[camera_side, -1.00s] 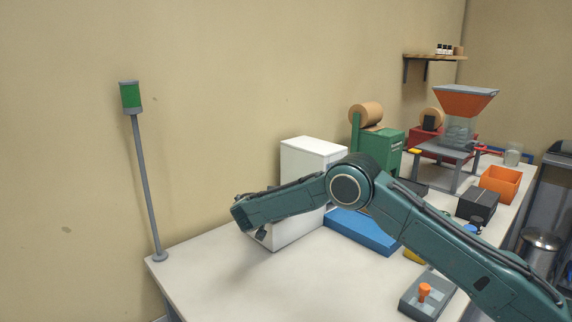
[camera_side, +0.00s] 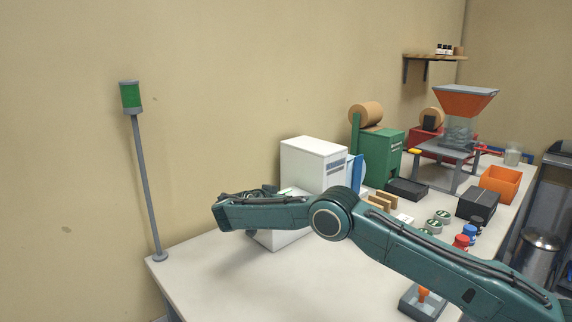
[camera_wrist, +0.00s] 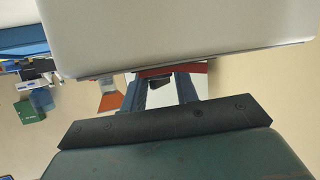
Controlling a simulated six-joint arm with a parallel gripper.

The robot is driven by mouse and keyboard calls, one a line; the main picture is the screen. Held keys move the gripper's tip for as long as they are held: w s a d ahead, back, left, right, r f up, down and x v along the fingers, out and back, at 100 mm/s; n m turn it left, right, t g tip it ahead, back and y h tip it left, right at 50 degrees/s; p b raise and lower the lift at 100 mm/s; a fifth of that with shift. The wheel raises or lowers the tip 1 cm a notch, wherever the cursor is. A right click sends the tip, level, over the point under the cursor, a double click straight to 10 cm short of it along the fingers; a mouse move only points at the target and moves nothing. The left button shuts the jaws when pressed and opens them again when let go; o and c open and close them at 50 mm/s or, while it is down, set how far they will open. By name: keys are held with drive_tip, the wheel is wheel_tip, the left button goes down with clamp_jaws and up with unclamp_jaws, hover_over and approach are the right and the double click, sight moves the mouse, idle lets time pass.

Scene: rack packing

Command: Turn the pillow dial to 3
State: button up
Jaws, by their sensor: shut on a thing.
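The white machine (camera_side: 318,165) stands on the table near the wall. No dial or number can be made out on it. My arm reaches across its low front part, and the gripper end is hidden behind the arm in the side view. In the wrist view a large pale surface (camera_wrist: 180,35) fills the top and covers my fingertips. My gripper (camera_wrist: 162,85) shows as two dark blue fingers, with a red strip (camera_wrist: 172,70) across their ends. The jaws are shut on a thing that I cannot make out.
A blue panel (camera_side: 357,174) stands upright beside the white machine. Wooden blocks (camera_side: 381,201), green-topped tins (camera_side: 442,216) and a black box (camera_side: 477,204) lie to the right. A green machine (camera_side: 378,155) stands behind. The table's left front is clear.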

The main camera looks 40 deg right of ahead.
drive_tip(key=shift+d+f, duration=0.1)
idle(0.3)
drive_tip(key=o, duration=1)
drive_tip(key=shift+s+a+r, duration=0.15)
drive_tip(key=shift+a+r, duration=0.15)
drive_tip(key=shift+a, duration=0.3)
drive_tip(key=shift+v, duration=1)
drive_tip(key=shift+d+r, duration=0.15)
drive_tip(key=shift+r, duration=3.25)
drive_tip(key=shift+c, duration=0.2)
